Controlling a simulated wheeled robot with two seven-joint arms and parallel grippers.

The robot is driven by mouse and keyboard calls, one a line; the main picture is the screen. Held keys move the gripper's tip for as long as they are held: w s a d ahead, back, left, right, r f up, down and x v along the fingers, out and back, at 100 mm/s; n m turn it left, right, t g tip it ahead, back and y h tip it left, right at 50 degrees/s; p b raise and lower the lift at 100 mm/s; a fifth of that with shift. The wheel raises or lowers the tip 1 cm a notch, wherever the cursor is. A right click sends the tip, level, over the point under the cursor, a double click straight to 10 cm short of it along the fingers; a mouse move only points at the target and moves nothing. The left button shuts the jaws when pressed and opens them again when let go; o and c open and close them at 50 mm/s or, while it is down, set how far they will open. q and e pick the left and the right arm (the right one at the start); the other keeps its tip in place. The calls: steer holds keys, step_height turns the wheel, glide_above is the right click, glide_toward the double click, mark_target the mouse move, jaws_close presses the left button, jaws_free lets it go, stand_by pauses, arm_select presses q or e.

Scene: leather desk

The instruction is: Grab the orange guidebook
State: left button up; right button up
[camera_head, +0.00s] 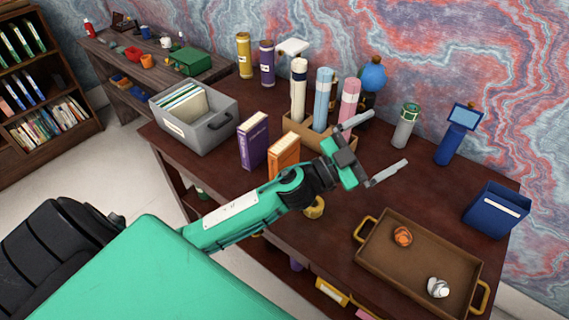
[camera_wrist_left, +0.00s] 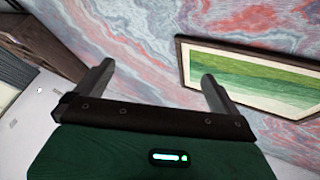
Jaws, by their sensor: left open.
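The orange guidebook (camera_head: 284,153) stands upright on the dark desk, just right of a purple book (camera_head: 253,141). My left arm passes in front of it and hides its lower right part. My left gripper (camera_head: 382,148) is open and empty, above the desk to the right of the orange guidebook and apart from it. My right gripper is not in view.
A grey bin (camera_head: 222,138) with folders stands left of the books. A wooden holder (camera_head: 296,129) with rolled tubes is behind them. A brown tray (camera_head: 385,262) lies at the front right, and a blue box (camera_head: 478,213) is at the right edge. Clear desk shows between tubes and tray.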

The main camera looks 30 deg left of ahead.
arm_select(q)
steer(key=s+d+r+m+g+h, duration=0.1)
steer(key=d+m+g+h, duration=0.3)
steer(key=m+g+h, duration=0.3)
steer(key=g+y, duration=1.1)
steer(key=y, duration=0.9)
glide_above(284, 142)
steer(key=f, duration=0.4)
steer(key=d+f, duration=0.1)
steer(key=f, duration=0.2)
steer(key=shift+w, duration=0.1)
steer(key=shift+a, duration=0.45)
step_height(284, 142, down, 8)
steer(key=shift+a+r+p, duration=0.1)
steer(key=shift+p, duration=0.85)
step_height(284, 142, down, 5)
steer(key=shift+r+p, duration=0.1)
steer(key=shift+p, duration=1.05)
steer(key=shift+f, duration=0.5)
steer(key=c, duration=0.9)
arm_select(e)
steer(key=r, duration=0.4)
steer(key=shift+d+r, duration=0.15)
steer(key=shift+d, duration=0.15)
